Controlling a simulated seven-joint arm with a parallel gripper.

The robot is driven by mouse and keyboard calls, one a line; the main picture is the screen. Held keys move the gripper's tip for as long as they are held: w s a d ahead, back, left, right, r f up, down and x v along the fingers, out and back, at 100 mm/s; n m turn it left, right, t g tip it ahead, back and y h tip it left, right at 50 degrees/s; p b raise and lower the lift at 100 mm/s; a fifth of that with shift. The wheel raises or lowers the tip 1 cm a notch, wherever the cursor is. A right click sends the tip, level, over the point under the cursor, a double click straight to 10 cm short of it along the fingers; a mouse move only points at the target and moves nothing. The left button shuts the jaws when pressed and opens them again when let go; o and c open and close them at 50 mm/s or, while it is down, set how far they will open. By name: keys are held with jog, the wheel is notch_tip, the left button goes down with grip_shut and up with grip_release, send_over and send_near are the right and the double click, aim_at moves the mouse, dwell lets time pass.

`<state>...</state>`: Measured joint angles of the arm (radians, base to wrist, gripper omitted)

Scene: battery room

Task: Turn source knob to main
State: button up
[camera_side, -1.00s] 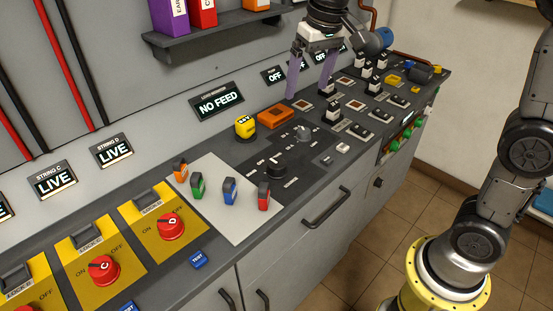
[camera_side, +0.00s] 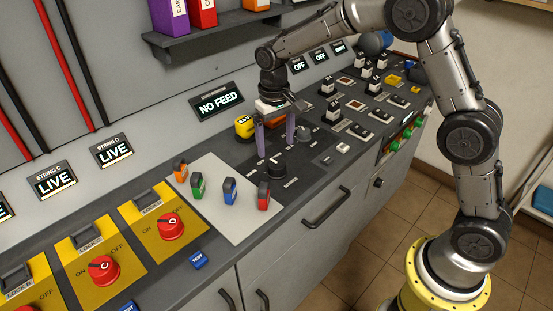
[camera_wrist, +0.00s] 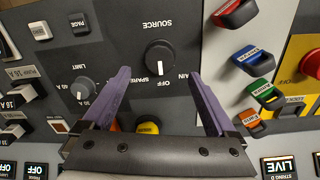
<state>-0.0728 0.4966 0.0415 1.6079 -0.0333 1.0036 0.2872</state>
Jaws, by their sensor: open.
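The black source knob (camera_side: 277,169) sits on the dark panel. In the wrist view the source knob (camera_wrist: 161,56) shows upside down, with its pale mark toward OFF, between SPARE and the partly hidden MAIN label. My gripper (camera_side: 276,150) has its two purple fingers spread and empty, close to the knob on its wall side. In the wrist view my gripper (camera_wrist: 159,75) has one finger toward each side of the knob. I cannot tell whether the fingertips are at knob height or above it. The display (camera_side: 220,101) reads NO FEED.
The grey limit knob (camera_side: 304,133) is close beside one finger. A yellow button (camera_side: 243,126) is behind the gripper. Several coloured keys stand on a pale plate (camera_side: 220,172) to the left. Switches fill the panel to the right. A shelf (camera_side: 215,38) is on the wall above.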

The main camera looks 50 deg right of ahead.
aim_at(276, 163)
jog(key=shift+d+f, duration=0.1)
jog(key=shift+f, duration=3.05)
jog(key=c, duration=1.4)
